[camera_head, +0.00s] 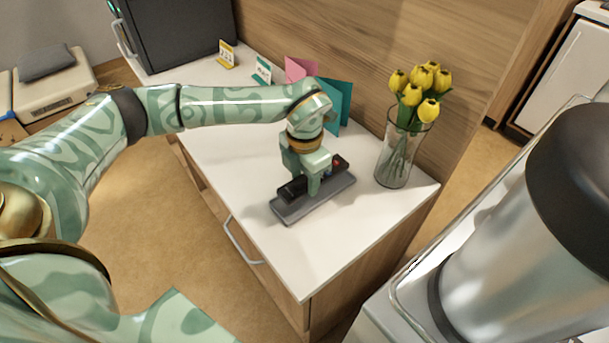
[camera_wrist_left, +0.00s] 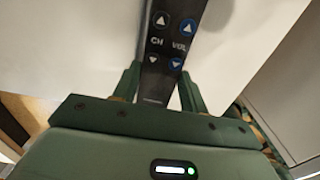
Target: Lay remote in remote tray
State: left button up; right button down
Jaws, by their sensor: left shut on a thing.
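The black remote (camera_head: 293,190) is in my left gripper (camera_head: 313,185), over the shallow grey remote tray (camera_head: 298,212) near the front of the white bedside top. The remote lies roughly along the tray's length. I cannot tell whether it touches the tray floor. In the left wrist view the remote (camera_wrist_left: 168,50), with its CH and VOL buttons, sits between the two green fingers (camera_wrist_left: 160,88). The tray does not show clearly there. My right gripper is not in view.
A glass vase (camera_head: 397,160) of yellow tulips stands close right of the tray. Pink (camera_head: 299,68) and teal (camera_head: 336,103) cards stand behind my left wrist. Small standing cards (camera_head: 262,70) are farther back. A large silver flask (camera_head: 510,245) stands at the right.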

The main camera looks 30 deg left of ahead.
pick_arm(q)
jog(key=shift+p, duration=0.35)
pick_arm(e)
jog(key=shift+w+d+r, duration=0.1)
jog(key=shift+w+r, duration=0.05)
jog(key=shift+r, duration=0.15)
pick_arm(q)
jog(key=shift+f, duration=0.15)
dwell(0.4)
jog(key=shift+f+b, duration=0.4)
jog(key=shift+f, duration=1.1)
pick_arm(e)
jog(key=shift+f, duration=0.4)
pick_arm(q)
jog(key=o, duration=1.1)
notch_tip(320, 180, up, 16)
jog(key=p, duration=0.5)
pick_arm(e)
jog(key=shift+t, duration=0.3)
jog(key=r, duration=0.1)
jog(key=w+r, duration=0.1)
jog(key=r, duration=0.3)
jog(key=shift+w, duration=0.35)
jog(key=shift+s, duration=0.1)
